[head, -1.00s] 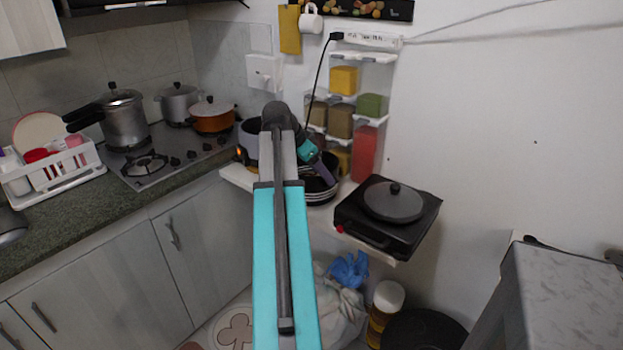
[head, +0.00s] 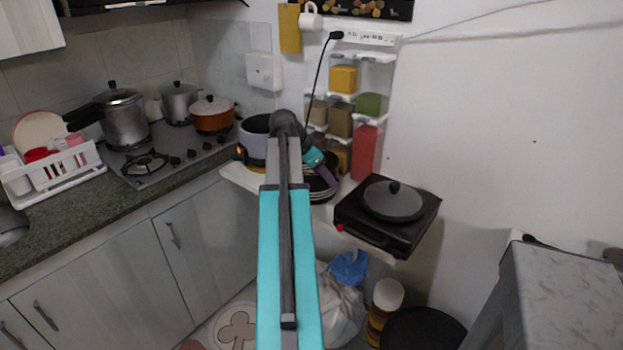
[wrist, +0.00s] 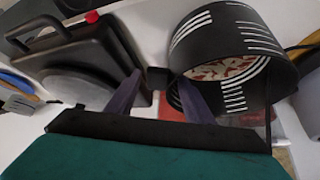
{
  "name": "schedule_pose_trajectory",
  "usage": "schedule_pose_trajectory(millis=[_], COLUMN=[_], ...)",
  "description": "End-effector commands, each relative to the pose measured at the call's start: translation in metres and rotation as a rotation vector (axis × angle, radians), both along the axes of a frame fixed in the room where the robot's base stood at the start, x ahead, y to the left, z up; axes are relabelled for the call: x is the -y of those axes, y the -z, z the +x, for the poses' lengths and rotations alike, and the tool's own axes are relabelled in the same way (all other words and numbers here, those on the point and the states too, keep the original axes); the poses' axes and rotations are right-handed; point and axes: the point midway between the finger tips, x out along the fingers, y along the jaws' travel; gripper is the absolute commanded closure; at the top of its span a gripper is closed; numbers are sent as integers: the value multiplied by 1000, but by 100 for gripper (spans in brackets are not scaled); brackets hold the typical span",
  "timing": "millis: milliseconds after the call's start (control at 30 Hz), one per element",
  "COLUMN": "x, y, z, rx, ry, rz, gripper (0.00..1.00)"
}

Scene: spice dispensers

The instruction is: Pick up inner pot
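The inner pot looks like the black round vessel with white stripes (wrist: 182,46) at the upper right of the wrist view. It is tilted in that picture, and a red and white speckled surface shows inside its opening. In the head view, dark round ware with pale rims (head: 323,190) sits on the shelf, partly hidden by my arm; I cannot tell its pieces apart. My gripper (wrist: 159,76) is open, its two fingers apart. The right finger overlaps the pot's lower left side in the picture; I cannot tell whether it touches. A small black piece shows between the fingertips.
A black cooker with a grey lid (head: 393,203) stands right of the dark ware. A pale pot (head: 252,142) stands to its left. Spice dispensers (head: 367,150) hang on the wall close behind. A plastic bag (head: 343,305) is below.

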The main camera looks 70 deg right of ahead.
Motion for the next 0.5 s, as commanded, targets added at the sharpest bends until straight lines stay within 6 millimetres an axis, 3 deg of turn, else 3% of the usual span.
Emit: schedule_pose_trajectory(millis=[33, 267, 500], x=[0, 0, 1], y=[0, 0, -2], z=[0, 0, 0], rx=[0, 0, 1], ry=[0, 0, 1], rz=[0, 0, -6], gripper=[62, 100, 100])
